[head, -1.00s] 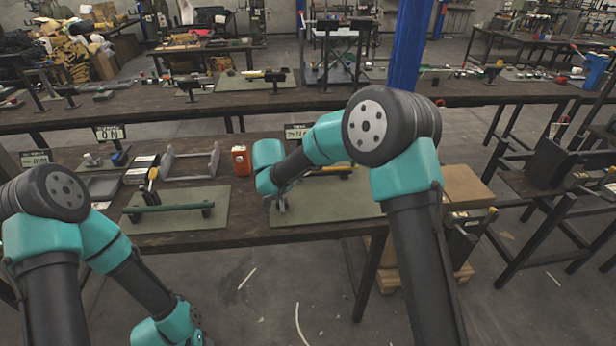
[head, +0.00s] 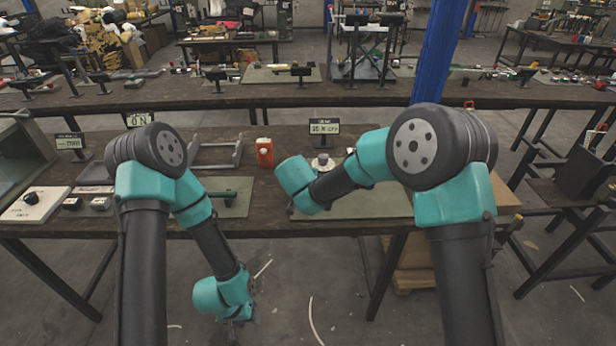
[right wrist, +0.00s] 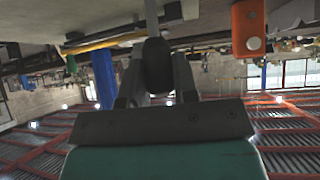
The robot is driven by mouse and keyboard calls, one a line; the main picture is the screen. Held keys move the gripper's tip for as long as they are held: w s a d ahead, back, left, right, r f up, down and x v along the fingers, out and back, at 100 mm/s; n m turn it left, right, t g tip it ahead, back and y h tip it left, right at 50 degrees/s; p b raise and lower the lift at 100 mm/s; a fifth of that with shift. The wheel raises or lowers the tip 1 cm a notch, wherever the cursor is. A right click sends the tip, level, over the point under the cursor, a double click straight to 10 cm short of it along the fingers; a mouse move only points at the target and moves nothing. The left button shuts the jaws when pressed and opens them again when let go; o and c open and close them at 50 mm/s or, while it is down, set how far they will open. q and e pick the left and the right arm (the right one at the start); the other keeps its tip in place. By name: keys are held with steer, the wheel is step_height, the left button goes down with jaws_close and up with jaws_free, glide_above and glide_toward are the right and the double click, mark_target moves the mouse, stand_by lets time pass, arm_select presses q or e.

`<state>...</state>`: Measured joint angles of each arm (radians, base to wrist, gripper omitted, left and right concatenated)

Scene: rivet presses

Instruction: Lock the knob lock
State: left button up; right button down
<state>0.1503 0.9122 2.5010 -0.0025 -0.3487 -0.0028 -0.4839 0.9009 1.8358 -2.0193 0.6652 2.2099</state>
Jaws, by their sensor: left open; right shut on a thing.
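In the right wrist view my right gripper (right wrist: 157,85) is shut on a black rounded part (right wrist: 156,65) with a pale rod above it. I cannot tell whether this part belongs to the knob lock. In the head view that gripper is hidden behind my right wrist, over the right green mat (head: 360,202). My left gripper (head: 241,320) hangs low in front of the bench, open and empty, well away from the bench top. A black knob (head: 31,198) sits on a white plate (head: 50,205) at the bench's left; whether it is the knob lock is unclear.
An orange box (head: 264,153) stands at the back of the bench (head: 180,224). A grey frame (head: 216,157) is left of it. Display signs (head: 325,127) stand along the back. A green casing (head: 18,150) is at the far left. Floor in front is clear.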

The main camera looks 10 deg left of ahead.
steer(key=c, duration=0.9)
jaws_free()
steer(key=v, duration=1.7)
steer(key=shift+s+d+r, duration=0.1)
steer(key=shift+s+r, duration=0.05)
